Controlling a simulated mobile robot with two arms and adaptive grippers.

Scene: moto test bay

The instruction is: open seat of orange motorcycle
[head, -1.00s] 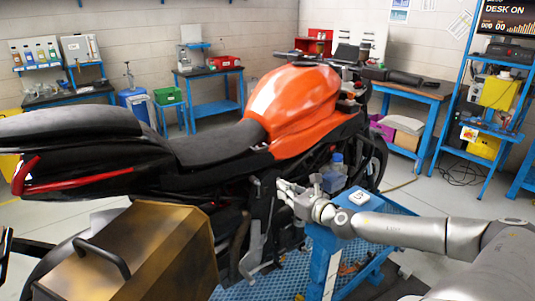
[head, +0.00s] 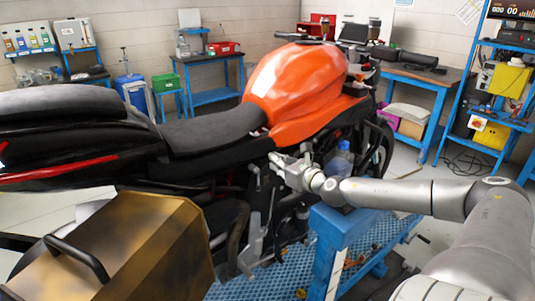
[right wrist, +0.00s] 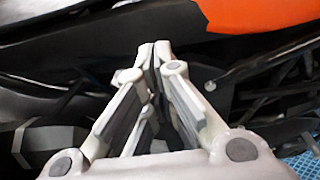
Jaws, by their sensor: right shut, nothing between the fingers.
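The orange motorcycle (head: 296,92) stands across the middle of the head view, its front wheel to the right. Its dark rider seat (head: 212,136) lies down behind the orange tank, and the raised tail section (head: 70,115) is at the left. My right gripper (head: 277,160) is shut and empty at the bike's near side, below the tank and the front of the seat. In the right wrist view, its fingertips (right wrist: 155,50) meet before dark bodywork, with an orange panel (right wrist: 262,14) at the upper right. Whether they touch the bike is unclear. My left gripper is not in view.
A worn yellow-and-black case (head: 120,250) with a handle fills the lower left. A blue cart (head: 340,230) with a bottle (head: 341,160) stands close below my right arm. Blue workbenches (head: 412,85) and a blue rack (head: 480,110) line the back and right.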

